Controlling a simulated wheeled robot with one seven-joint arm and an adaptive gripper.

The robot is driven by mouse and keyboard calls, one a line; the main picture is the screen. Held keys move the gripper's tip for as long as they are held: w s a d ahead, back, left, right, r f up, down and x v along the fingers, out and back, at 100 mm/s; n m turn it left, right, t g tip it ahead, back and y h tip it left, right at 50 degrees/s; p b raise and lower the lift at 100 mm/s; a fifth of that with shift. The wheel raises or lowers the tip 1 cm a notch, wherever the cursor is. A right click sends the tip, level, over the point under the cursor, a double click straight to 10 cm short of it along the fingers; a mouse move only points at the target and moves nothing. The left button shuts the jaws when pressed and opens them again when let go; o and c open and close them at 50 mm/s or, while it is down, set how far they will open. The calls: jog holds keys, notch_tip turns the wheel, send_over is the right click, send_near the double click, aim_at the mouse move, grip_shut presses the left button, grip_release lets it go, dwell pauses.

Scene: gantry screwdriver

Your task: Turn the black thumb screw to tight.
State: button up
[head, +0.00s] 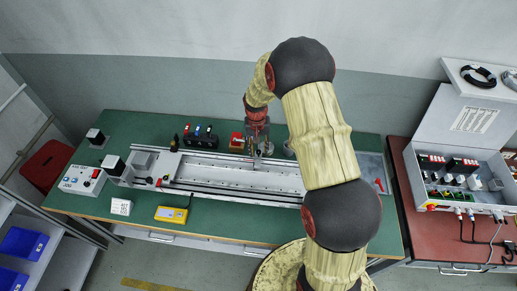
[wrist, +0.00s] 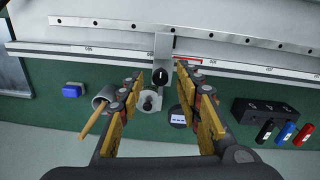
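The black thumb screw (wrist: 160,76) is a small round knob with a white mark, seen in the wrist view on a grey metal bracket (wrist: 166,48) at the edge of the rail. My gripper (wrist: 159,72) is open, with one yellow-padded finger to the left of the knob and one to the right. Gaps show on both sides, so neither finger appears to touch it. I cannot tell whether the fingertips are at the knob's depth. In the head view my gripper (head: 257,146) is over the back of the gantry (head: 235,178); the thumb screw is too small to make out there.
Near the fingers are a metal fitting (wrist: 150,101) below the knob and a grey cup (wrist: 104,97) to the left. A black rack with coloured-handled tools (wrist: 272,113) stands to the right. The green table (head: 230,233) also holds a yellow meter (head: 171,214) in front.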

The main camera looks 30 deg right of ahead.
aim_at(258, 151)
notch_tip(258, 151, up, 12)
jog(key=shift+a, duration=0.15)
dwell(0.3)
jog(key=shift+w, duration=0.1)
dwell(0.3)
jog(key=s+a+r+n+t+b, duration=0.1)
jog(key=s+a+r+t+b, duration=0.1)
jog(key=s+r, duration=0.3)
jog(key=s+a+r+n+t+b, duration=0.2)
jog(key=s+a+r, duration=0.3)
jog(key=s, duration=0.9)
jog(key=s+a+r+n+t+b, duration=0.1)
jog(key=s+a+r+n+b, duration=0.1)
jog(key=s+r, duration=0.4)
jog(key=s+a+b, duration=0.1)
jog(key=s+a, duration=0.1)
jog(key=s, duration=0.1)
jog(key=shift+s+a+t, duration=0.15)
jog(key=shift+t, duration=0.25)
